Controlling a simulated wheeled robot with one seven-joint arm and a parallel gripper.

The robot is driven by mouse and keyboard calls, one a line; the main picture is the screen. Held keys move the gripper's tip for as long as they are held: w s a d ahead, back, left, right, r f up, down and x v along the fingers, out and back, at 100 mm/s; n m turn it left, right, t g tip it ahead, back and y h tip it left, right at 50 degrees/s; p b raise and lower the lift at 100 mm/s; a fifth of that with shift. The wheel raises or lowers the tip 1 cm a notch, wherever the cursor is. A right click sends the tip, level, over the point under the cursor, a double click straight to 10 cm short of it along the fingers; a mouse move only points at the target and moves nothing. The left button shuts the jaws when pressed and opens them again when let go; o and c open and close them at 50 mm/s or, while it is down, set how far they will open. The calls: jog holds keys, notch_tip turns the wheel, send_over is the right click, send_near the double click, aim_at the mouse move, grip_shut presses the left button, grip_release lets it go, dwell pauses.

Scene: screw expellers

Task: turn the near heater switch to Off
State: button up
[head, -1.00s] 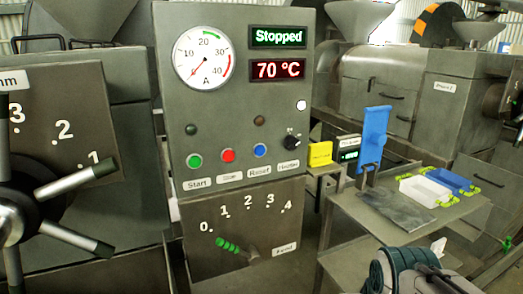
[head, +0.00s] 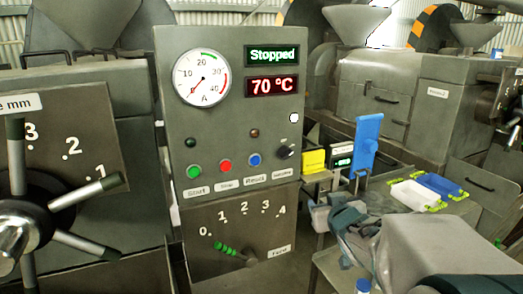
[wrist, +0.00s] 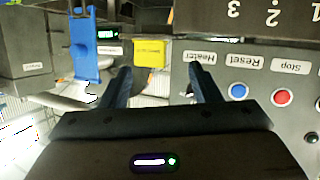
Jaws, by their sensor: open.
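The heater switch (head: 285,152) is a small black knob on the grey control panel (head: 180,130), right of the blue Reset button, above its Heater label. Its setting is too small to read. My gripper (wrist: 160,85) is open and empty, with two dark blue fingers apart. The wrist view is upside down; the Heater label (wrist: 198,57) shows near the right finger, and the knob is hidden there.
Green, red and blue buttons (head: 226,166) sit left of the switch. A green-handled feed lever (head: 228,249) is below. A yellow box (head: 313,160) and a blue bracket (head: 367,140) stand right of the panel. A white lamp (head: 294,117) is above the switch. The display reads Stopped, 70 °C.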

aim_at(288, 157)
notch_tip(288, 157, up, 6)
jog(key=w+a+n+t+y+p, duration=0.2)
jog(key=a+n+t+y, duration=0.1)
jog(key=y, duration=0.3)
jog(key=x, duration=1.3)
jog(key=shift+w+f+p, duration=0.15)
jog(key=shift+w+p, duration=0.05)
jog(key=shift+p, duration=0.2)
jog(key=c, duration=1)
